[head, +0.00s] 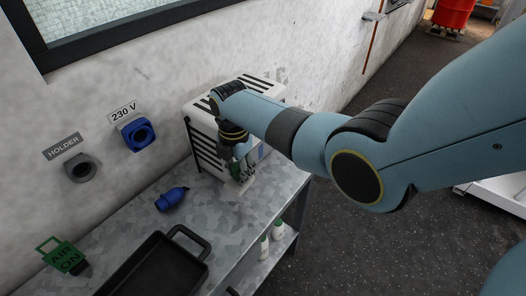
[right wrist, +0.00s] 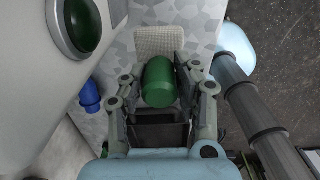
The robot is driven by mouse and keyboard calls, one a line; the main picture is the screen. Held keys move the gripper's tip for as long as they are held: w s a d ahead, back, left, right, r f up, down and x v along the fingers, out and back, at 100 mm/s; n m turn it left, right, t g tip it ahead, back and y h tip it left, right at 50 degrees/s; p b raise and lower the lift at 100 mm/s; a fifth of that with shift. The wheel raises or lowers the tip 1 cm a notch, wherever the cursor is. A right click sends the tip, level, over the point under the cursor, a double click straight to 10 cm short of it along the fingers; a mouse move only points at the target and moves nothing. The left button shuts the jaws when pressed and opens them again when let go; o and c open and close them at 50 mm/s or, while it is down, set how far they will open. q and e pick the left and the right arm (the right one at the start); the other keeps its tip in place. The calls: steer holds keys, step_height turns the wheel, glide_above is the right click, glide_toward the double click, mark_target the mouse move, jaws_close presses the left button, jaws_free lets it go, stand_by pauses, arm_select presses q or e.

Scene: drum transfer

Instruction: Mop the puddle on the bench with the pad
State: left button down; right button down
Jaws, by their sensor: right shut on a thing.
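My right gripper (head: 240,178) is low over the speckled grey bench (head: 232,216), in front of the white vented box. In the right wrist view its fingers (right wrist: 163,84) are shut on the green cylindrical handle (right wrist: 160,84) of the pad. The pad's pale beige flat part (right wrist: 159,41) shows beyond the handle. In the head view the pad (head: 243,187) is mostly hidden behind the fingers; I cannot tell whether it touches the bench. I cannot make out the puddle on the bench. My left gripper is not in view.
The white vented box (head: 204,150) stands close behind the gripper. A blue plug (head: 171,198), a black tray (head: 150,266) and a green AIR ON tag (head: 62,254) lie to the left. Wall sockets (head: 138,134) are above. Bottles (head: 278,229) stand below the bench's right edge.

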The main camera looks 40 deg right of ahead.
steer(key=shift+w, duration=0.1)
steer(key=shift+w+f, duration=0.1)
steer(key=shift+w, duration=0.15)
steer(key=shift+r, duration=1)
steer(key=shift+s+a, duration=0.25)
steer(key=shift+s, duration=0.1)
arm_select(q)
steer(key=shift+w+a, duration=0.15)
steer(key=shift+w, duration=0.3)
arm_select(e)
steer(key=s+a, duration=0.5)
steer(key=shift+a, duration=0.25)
